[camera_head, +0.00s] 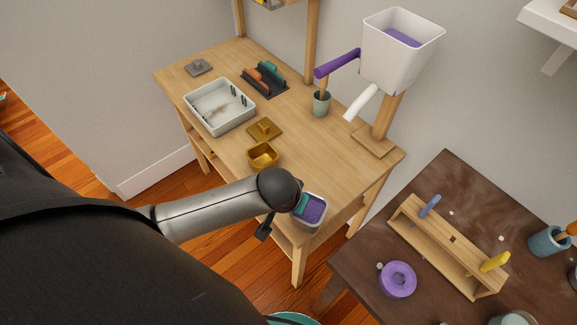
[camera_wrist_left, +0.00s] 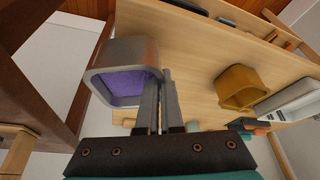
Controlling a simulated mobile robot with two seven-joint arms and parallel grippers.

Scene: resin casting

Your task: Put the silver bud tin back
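The silver bud tin (camera_head: 313,210) is an open square tin with purple contents at the front right corner of the wooden bench. It also shows in the left wrist view (camera_wrist_left: 125,82), tilted in that picture. My left gripper (camera_wrist_left: 160,95) has its fingers close together at the tin's rim, pinching its wall. In the head view my arm's wrist partly hides the tin and the fingers, and I cannot tell whether the tin touches the bench. A flat grey lid (camera_head: 198,67) with a knob lies at the bench's far left. My right gripper is not in view.
On the bench (camera_head: 220,150) are a gold tin (camera_head: 263,154), a gold lid (camera_head: 265,128), a pale tray (camera_head: 219,106), a dark rack (camera_head: 264,80) and a grey cup (camera_head: 321,104). A white hopper (camera_head: 402,48) stands at the back right. A dark table (camera_head: 360,250) is at right.

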